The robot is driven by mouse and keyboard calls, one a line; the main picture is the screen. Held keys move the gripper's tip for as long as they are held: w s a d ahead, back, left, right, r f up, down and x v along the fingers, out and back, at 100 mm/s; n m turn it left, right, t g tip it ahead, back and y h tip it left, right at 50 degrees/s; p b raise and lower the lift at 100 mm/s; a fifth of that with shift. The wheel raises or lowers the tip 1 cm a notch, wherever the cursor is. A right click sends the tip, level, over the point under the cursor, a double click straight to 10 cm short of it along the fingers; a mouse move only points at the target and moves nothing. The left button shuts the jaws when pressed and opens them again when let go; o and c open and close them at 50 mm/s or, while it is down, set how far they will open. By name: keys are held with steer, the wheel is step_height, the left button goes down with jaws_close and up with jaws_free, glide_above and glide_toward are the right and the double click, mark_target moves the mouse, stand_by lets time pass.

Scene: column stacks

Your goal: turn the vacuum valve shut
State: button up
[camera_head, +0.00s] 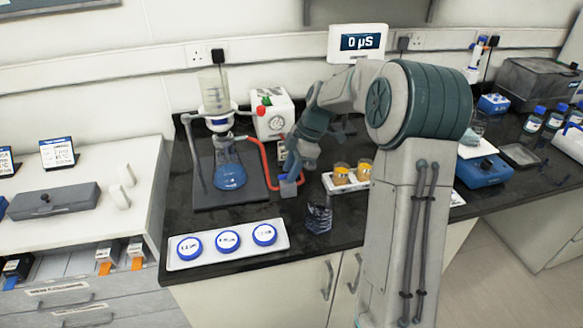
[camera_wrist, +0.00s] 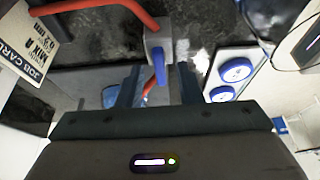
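The vacuum valve (camera_wrist: 154,41) is a grey block on the red hose, with a blue lever (camera_wrist: 159,66) pointing toward my gripper in the wrist view. In the head view the valve (camera_head: 288,188) sits at the right edge of the dark base plate, at the end of the red hose (camera_head: 266,160). My gripper (camera_wrist: 158,78) is open, with one finger on each side of the lever and visible gaps between. In the head view my gripper (camera_head: 296,172) is just above the valve, partly hiding it. Whether a fingertip touches the valve cannot be told.
A flask with blue liquid (camera_head: 230,172) and a funnel stand left of the valve. A white pump box (camera_head: 272,116) is behind. A white tray with blue-rimmed discs (camera_head: 185,264) lies in front. Amber jars (camera_head: 341,175) and a dark glass (camera_head: 319,219) stand close on the right.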

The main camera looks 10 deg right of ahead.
jaws_close()
steer(key=shift+m+b, duration=0.3)
steer(key=m+b, duration=0.1)
steer(key=m+t+b, duration=0.1)
steer(key=m+b, duration=0.1)
steer(key=shift+s+f+t, duration=0.15)
steer(key=shift+f+t, duration=0.05)
steer(key=shift+t, duration=0.1)
steer(key=m+b, duration=0.1)
steer(key=m, duration=0.1)
steer(key=m+t+b, duration=0.1)
steer(key=m+b, duration=0.1)
steer(key=shift+s+a+r+h, duration=0.1)
steer(key=shift+s+a+h, duration=0.05)
steer(key=shift+h, duration=0.25)
steer(key=m, duration=0.2)
steer(key=m+t+h+b, duration=0.1)
steer(key=m, duration=0.2)
steer(key=shift+s+a+r+t+h+b, duration=0.1)
steer(key=shift+s+a+t+h+b, duration=0.1)
steer(key=shift+t+h+b, duration=0.1)
steer(key=m+h, duration=0.2)
steer(key=m, duration=0.3)
steer(key=shift+a, duration=0.1)
steer(key=shift+m, duration=0.3)
jaws_free()
